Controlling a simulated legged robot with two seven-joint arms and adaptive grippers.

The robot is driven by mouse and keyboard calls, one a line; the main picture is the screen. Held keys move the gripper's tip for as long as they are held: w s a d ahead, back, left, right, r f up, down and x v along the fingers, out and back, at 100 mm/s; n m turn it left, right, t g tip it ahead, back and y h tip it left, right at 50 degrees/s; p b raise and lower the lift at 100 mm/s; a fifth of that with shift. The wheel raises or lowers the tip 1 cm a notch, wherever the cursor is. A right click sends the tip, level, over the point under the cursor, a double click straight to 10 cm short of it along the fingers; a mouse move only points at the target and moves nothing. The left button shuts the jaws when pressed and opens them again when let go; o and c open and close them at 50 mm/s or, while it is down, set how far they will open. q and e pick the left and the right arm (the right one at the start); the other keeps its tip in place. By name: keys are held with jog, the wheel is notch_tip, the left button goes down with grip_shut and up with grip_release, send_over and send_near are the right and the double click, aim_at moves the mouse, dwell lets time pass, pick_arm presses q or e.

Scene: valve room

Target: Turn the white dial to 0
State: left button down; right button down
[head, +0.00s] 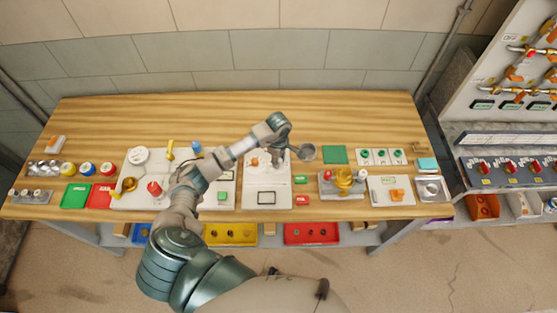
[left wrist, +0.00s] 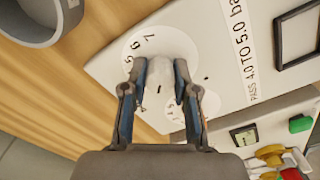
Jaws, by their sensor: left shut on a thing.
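The white dial (left wrist: 168,82) sits on a round white scale plate at the end of a white panel (left wrist: 215,55). The digits 5, 6 and 7 show on the scale in the left wrist view; its other digits are hidden or unreadable. My left gripper (left wrist: 160,82) has one finger on each side of the dial's knob and is shut on it. In the head view my left gripper (head: 282,156) is over the back of the white panel (head: 266,188) and hides the dial. My right gripper is not in view.
A grey round cup-like thing (head: 307,152) is close to the right of the gripper; it shows in the left wrist view (left wrist: 38,22). A label reading "PASS 4.0 TO 5.0" and a black frame (left wrist: 299,32) are on the panel. Other panels crowd both sides; the table's back strip is clear.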

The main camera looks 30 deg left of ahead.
pick_arm(q)
jog(key=n+b, duration=0.1)
jog(key=n, duration=0.4)
jog(key=shift+n, duration=0.3)
jog(key=n+b, duration=0.1)
jog(key=n, duration=0.4)
jog(key=shift+w+r+n, duration=0.1)
jog(key=shift+n, duration=0.3)
jog(key=c, duration=1)
grip_release()
jog(key=shift+o, duration=0.6)
notch_tip(320, 180, up, 12)
jog(key=shift+a+f, duration=0.1)
jog(key=shift+f, duration=0.15)
